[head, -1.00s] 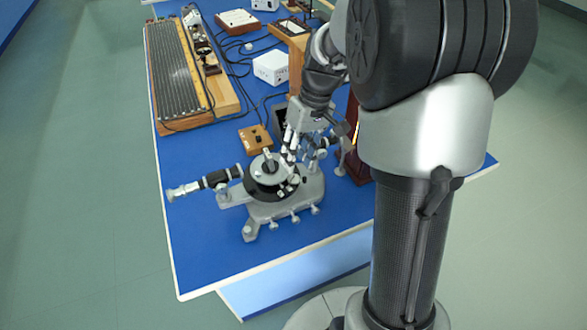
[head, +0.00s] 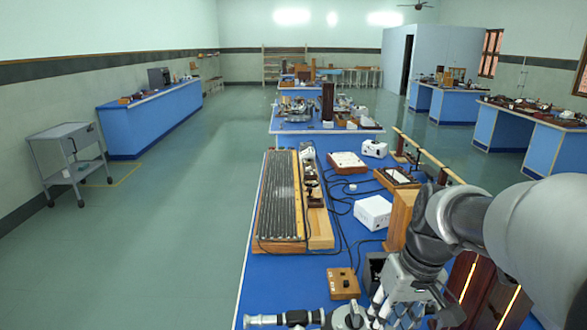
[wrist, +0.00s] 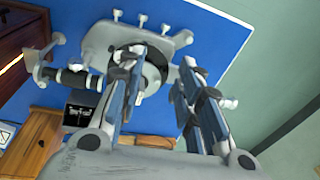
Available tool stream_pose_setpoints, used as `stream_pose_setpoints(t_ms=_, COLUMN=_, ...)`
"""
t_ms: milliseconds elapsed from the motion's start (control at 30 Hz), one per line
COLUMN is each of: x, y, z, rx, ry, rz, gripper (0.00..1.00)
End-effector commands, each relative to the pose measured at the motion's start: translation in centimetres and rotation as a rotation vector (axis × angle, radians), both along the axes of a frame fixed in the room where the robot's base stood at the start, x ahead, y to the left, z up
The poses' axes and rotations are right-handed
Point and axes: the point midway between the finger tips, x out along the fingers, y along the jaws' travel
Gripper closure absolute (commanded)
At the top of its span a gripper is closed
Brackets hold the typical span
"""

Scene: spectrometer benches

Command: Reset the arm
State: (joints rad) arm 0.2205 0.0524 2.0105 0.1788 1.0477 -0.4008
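My gripper (head: 392,305) shows at the bottom of the head view, beside the spectrometer (head: 340,318), which is cut off by the lower edge. In the wrist view my gripper (wrist: 160,68) has its two fingers spread apart with nothing between them. The grey spectrometer base (wrist: 103,38) lies beyond the left finger in that view, and that finger hides part of its dark round table. I cannot tell from these views whether a finger touches it.
A long ribbed instrument (head: 280,205) lies along the left of the blue bench (head: 252,285). A white box (head: 373,212), a small wooden block (head: 343,283) and loose cables lie nearby. A grey trolley (head: 68,158) stands at the far left. The floor (head: 170,240) left of the bench is clear.

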Motion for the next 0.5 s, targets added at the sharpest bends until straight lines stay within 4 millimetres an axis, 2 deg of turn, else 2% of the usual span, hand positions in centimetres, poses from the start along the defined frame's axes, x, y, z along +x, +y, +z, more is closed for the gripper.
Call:
stream_pose_setpoints(t_ms=33, x=-1.8, y=0.9, z=1.4, rx=-0.022, ry=-0.035, rz=-0.005, gripper=0.68)
stream_pose_setpoints(t_ms=200, x=-7.3, y=2.8, z=3.8, rx=-0.076, ry=-0.135, rz=-0.044, gripper=0.68)
stream_pose_setpoints(t_ms=400, x=-12.9, y=4.0, z=4.2, rx=-0.110, ry=-0.254, rz=-0.088, gripper=0.68)
stream_pose_setpoints(t_ms=500, x=-14.6, y=4.2, z=3.9, rx=-0.116, ry=-0.294, rz=-0.105, gripper=0.68)
